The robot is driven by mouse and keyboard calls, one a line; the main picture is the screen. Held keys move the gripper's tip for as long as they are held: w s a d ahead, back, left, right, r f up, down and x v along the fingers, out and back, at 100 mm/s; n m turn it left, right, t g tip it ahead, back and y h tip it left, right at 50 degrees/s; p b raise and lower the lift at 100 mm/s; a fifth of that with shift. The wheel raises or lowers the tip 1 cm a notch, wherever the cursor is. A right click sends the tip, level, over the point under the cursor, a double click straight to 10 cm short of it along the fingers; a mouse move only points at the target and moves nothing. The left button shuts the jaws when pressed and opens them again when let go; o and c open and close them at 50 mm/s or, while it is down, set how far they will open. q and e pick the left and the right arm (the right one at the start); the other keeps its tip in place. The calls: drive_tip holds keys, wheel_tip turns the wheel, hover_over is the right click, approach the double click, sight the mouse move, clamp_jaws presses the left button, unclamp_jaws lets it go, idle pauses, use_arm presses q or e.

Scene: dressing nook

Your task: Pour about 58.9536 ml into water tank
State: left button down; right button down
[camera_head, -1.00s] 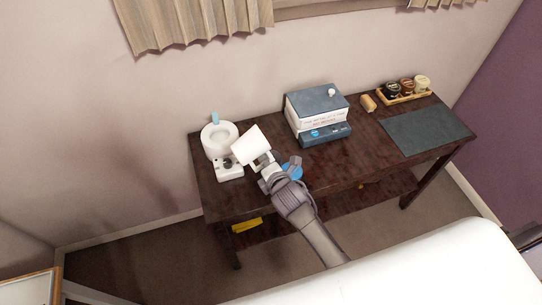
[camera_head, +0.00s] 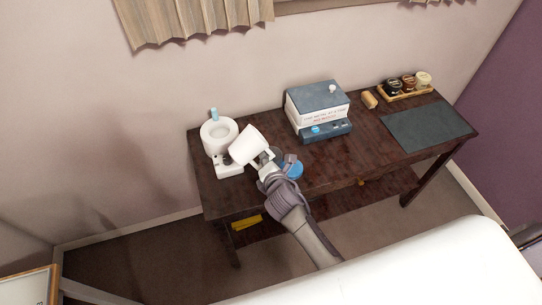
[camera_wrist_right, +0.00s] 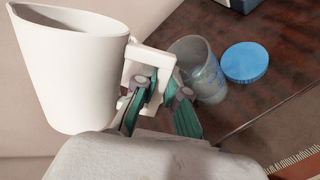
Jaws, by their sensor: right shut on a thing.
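A white pitcher (camera_head: 242,146) is held tilted to the left over the white water tank device on the left of the desk. It also shows large in the right wrist view (camera_wrist_right: 72,75). My right gripper (camera_head: 266,163) is shut on the pitcher's handle (camera_wrist_right: 150,72). The water tank (camera_head: 219,130) looks like a round, open white basin on a white base, and the pitcher's rim is close to its near right side. The base (camera_head: 226,166) is partly covered by the pitcher. No liquid stream can be made out. My left gripper is not in view.
A clear glass jar (camera_wrist_right: 205,75) and a blue lid (camera_wrist_right: 245,62) are on the desk beside my right gripper. The desk (camera_head: 345,160) has clear front space.

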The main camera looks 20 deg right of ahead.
drive_tip(key=shift+w+d+r+n+t+h, duration=0.1)
drive_tip(key=shift+d+r+n+t+h, duration=0.1)
drive_tip(key=shift+r, duration=0.15)
drive_tip(key=shift+w+d+r+n+t+h, duration=0.1)
drive_tip(key=shift+r+n+h, duration=0.1)
drive_tip(key=shift+r, duration=0.15)
drive_tip(key=shift+d+f+n+b, duration=0.15)
drive_tip(key=shift+f+n+b, duration=0.15)
drive_tip(key=shift+b, duration=0.15)
drive_tip(key=shift+d+h+b, duration=0.1)
drive_tip(key=shift+h+b, duration=0.2)
drive_tip(key=shift+h, duration=0.1)
drive_tip(key=shift+f+n+b, duration=0.25)
drive_tip(key=shift+n+b, duration=0.1)
drive_tip(key=shift+n, duration=0.05)
drive_tip(key=shift+t+h, duration=0.3)
drive_tip(key=shift+r, duration=0.1)
